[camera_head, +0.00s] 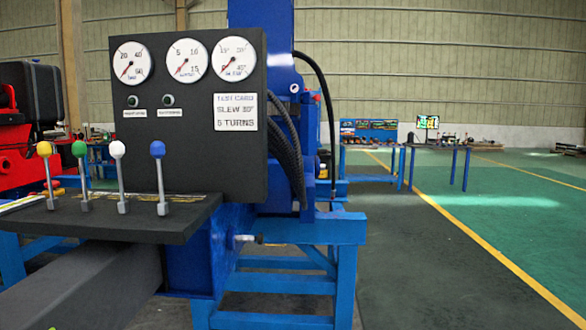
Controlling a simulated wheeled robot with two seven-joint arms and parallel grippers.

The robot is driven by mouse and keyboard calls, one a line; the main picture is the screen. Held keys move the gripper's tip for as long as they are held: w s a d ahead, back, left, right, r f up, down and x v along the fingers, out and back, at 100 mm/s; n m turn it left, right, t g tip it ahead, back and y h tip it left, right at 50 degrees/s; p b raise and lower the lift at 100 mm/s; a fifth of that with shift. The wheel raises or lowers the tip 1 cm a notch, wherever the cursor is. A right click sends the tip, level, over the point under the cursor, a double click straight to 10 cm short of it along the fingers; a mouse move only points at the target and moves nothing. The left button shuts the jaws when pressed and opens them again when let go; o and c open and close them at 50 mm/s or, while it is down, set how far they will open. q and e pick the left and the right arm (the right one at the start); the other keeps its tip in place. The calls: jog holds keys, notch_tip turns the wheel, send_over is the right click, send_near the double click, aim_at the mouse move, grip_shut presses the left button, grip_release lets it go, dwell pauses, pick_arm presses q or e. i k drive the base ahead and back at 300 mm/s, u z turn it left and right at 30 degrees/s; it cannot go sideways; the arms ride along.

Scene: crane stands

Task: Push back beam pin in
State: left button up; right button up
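A small grey pin (249,238) with a darker end sticks out to the right from the side of the blue beam housing (195,262). It is level and stands clear of the housing wall; how deep it sits inside is hidden. A dark grey square beam (95,290) runs from the housing toward the lower left. I see neither of my grippers, and nothing touches the pin.
Above the housing, a dark shelf (110,226) carries several levers under a black gauge panel (190,120). A blue stand frame (310,235) is behind the pin. Black hoses (287,145) hang right of the panel. The floor (420,270) on the right is open.

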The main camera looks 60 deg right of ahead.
aim_at(258, 239)
jog(key=u, duration=1.25)
jog(key=k, duration=0.2)
jog(key=z, duration=3.4)
jog(key=i, duration=2.2)
jog(key=u, duration=0.4)
